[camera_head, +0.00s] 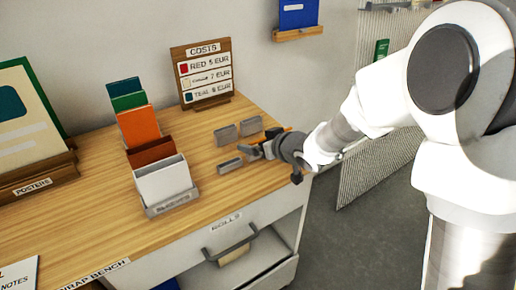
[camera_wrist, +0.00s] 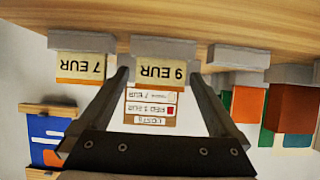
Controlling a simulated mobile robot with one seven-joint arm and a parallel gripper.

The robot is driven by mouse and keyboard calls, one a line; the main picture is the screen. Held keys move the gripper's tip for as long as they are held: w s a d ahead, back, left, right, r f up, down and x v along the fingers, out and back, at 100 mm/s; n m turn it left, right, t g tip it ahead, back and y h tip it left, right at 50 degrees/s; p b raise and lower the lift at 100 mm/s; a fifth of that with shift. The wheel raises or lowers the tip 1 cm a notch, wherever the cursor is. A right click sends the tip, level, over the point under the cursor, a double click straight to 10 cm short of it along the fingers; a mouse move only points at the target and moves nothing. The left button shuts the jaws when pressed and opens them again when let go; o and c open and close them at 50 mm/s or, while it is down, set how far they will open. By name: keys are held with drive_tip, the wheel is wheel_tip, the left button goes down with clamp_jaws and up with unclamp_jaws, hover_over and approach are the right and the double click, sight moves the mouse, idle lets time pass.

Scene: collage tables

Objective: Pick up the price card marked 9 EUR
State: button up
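The price card marked 9 EUR (camera_wrist: 160,72) is cream, set in a grey holder (camera_wrist: 163,46), and appears upside down in the wrist view. My gripper (camera_wrist: 158,82) is open, with one fingertip on each side of this card in the picture. No firm contact shows, and I cannot tell the remaining distance. A card marked 7 EUR (camera_wrist: 80,66) stands beside it on the left. In the head view my gripper (camera_head: 256,150) is low over the right part of the bench among small grey holders (camera_head: 230,165). The 9 EUR text cannot be read there.
More grey holders (camera_head: 225,135) stand close by on the wooden bench (camera_head: 95,220). A costs board (camera_head: 204,72) stands behind. A rack of coloured cards (camera_head: 163,182) is to the left, with a posters stand (camera_head: 35,175) farther left. A drawer handle (camera_head: 230,245) sticks out in front.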

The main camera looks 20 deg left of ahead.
drive_tip(key=c, duration=1.2)
